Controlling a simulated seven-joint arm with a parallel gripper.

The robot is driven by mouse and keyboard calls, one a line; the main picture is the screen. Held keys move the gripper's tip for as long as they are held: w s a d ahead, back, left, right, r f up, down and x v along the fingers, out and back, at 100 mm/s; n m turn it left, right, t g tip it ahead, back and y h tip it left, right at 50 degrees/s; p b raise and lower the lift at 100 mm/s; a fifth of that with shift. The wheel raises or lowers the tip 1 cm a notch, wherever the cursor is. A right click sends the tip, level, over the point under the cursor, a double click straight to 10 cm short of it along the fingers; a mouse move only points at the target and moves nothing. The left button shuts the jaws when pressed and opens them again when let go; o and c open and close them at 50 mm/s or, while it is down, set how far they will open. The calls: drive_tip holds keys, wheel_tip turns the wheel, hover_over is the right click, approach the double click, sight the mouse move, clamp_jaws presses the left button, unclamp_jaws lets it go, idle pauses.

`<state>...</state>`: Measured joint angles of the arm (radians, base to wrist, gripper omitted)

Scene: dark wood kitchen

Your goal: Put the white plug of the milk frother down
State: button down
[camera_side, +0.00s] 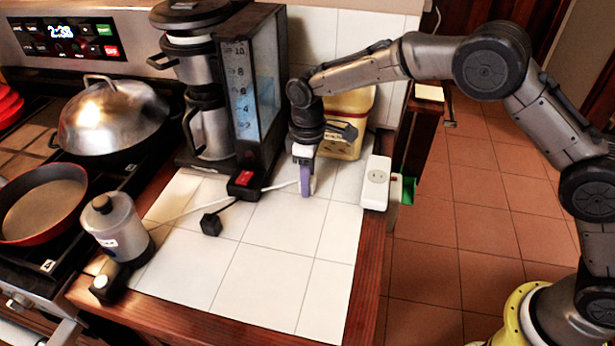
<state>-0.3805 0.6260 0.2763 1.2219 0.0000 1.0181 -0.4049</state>
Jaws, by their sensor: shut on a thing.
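My gripper (306,190) points down low over the white tiled counter, behind its middle, with purple fingers. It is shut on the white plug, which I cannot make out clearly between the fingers. A thin white cable (272,187) runs from the fingers leftward, behind the black plug, toward the milk frother. The milk frother (118,232), a grey rounded jug with a dark lid knob, stands at the counter's left edge by the stove. I cannot tell whether the plug touches the tiles.
A black plug (211,224) lies on the tiles, left of my gripper. The coffee machine (257,85) with a red switch stands behind. A white socket block (376,183) sits at the right edge. A yellow container (347,125) is behind my gripper. The front tiles are clear.

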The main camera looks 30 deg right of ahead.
drive_tip(key=shift+f, duration=0.15)
drive_tip(key=c, duration=0.5)
unclamp_jaws()
drive_tip(key=shift+c, duration=0.2)
wheel_tip(320, 180, up, 13)
drive_tip(key=shift+r, duration=0.2)
